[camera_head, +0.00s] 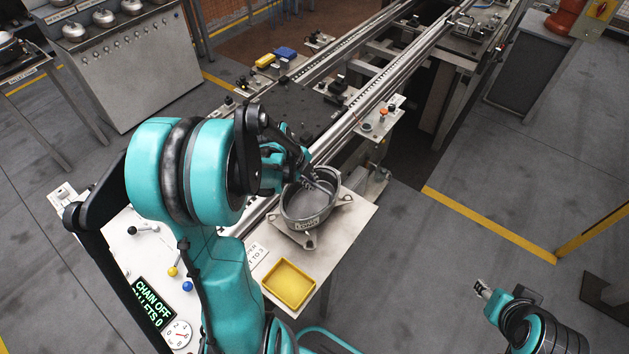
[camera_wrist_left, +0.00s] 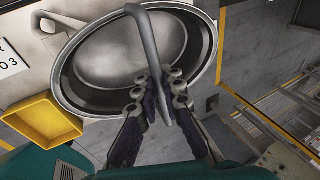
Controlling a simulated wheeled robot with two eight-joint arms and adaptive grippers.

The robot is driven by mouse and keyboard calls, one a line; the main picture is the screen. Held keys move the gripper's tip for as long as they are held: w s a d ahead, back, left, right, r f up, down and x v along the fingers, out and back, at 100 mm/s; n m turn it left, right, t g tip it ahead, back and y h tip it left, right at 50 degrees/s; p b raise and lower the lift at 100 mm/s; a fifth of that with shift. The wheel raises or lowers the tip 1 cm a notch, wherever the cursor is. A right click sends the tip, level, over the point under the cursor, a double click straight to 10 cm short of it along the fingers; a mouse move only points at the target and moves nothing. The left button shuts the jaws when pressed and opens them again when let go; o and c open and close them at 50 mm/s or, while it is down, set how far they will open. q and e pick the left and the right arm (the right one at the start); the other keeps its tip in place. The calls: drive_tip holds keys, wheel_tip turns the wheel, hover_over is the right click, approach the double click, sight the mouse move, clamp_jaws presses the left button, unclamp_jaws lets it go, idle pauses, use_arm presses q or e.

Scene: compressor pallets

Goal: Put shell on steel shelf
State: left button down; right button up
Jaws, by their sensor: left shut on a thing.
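The shell (camera_head: 308,209) is a grey, round, open metal bowl with lettering on its front. It sits on or just above a pallet plate (camera_head: 309,239) with corner feet at the near end of the conveyor; I cannot tell whether it touches. My left gripper (camera_head: 314,181) reaches in from the left over the shell. In the left wrist view the fingers (camera_wrist_left: 163,92) are shut on a bent grey tube crossing the shell (camera_wrist_left: 100,55). My right gripper (camera_head: 483,288) is apart, over the floor at lower right, small and unclear. Several domed metal pieces stand on a steel cabinet (camera_head: 125,75) at upper left.
A yellow tray (camera_head: 289,286) lies in front of the shell; it also shows in the left wrist view (camera_wrist_left: 42,120). Conveyor rails (camera_head: 366,103) run away to the upper right. A control panel (camera_head: 152,302) is at lower left.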

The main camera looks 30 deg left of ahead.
sight(311, 202)
use_arm(q)
wheel_tip(311, 202, down, 3)
drive_tip(key=shift+f+b, duration=0.15)
drive_tip(key=shift+b, duration=0.4)
drive_tip(key=c, duration=1.6)
unclamp_jaws()
drive_tip(key=shift+c, duration=0.2)
